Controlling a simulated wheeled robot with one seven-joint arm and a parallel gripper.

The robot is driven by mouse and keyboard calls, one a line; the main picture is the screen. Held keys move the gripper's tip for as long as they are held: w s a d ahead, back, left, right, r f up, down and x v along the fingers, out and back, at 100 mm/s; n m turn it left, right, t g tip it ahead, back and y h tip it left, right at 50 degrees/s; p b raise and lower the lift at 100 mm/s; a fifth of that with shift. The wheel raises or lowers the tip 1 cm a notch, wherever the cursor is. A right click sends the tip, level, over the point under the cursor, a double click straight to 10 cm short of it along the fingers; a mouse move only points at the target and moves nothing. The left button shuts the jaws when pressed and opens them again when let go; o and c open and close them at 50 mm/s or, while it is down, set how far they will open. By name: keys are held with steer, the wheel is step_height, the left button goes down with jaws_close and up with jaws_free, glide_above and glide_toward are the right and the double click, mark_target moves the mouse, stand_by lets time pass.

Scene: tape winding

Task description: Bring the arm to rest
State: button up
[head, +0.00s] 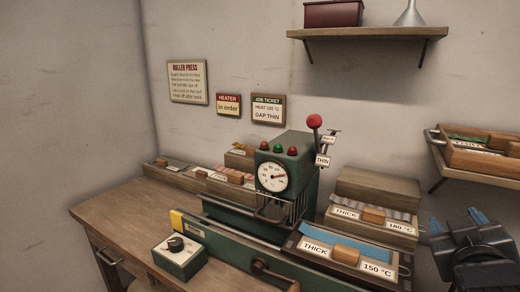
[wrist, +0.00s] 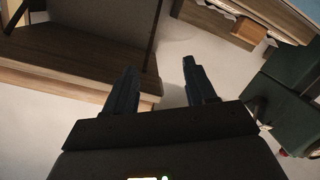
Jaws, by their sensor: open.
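My gripper (head: 462,226) is at the right edge of the head view, to the right of the wooden trays and above the bench's right end. Its two blue-tipped fingers stand apart.
A green roller press (head: 290,165) with a dial and a red-knobbed lever stands on the wooden bench (head: 125,205). A control box (head: 180,256) sits in front. Labelled trays (head: 375,215) stand at right. A wall shelf (head: 485,170) holds a tray near my gripper.

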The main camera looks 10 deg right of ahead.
steer(key=s+a+f+n+t+y, duration=0.1)
steer(key=s+a+f+n+y, duration=0.25)
steer(key=s+f, duration=0.35)
steer(key=s+a+f+n+t+y, duration=0.1)
steer(key=s+a+f+n+y, duration=0.25)
steer(key=s+f, duration=0.45)
steer(key=s+a+m+y, duration=0.1)
steer(key=s+a+m, duration=0.2)
steer(key=s, duration=0.7)
steer(key=s+a+r+m+g+y, duration=0.1)
steer(key=s+a+m, duration=0.2)
steer(key=s, duration=0.7)
steer(key=a, duration=0.2)
steer(key=shift+s+a+r, duration=0.15)
steer(key=shift+a+r, duration=0.1)
steer(key=shift+a, duration=0.1)
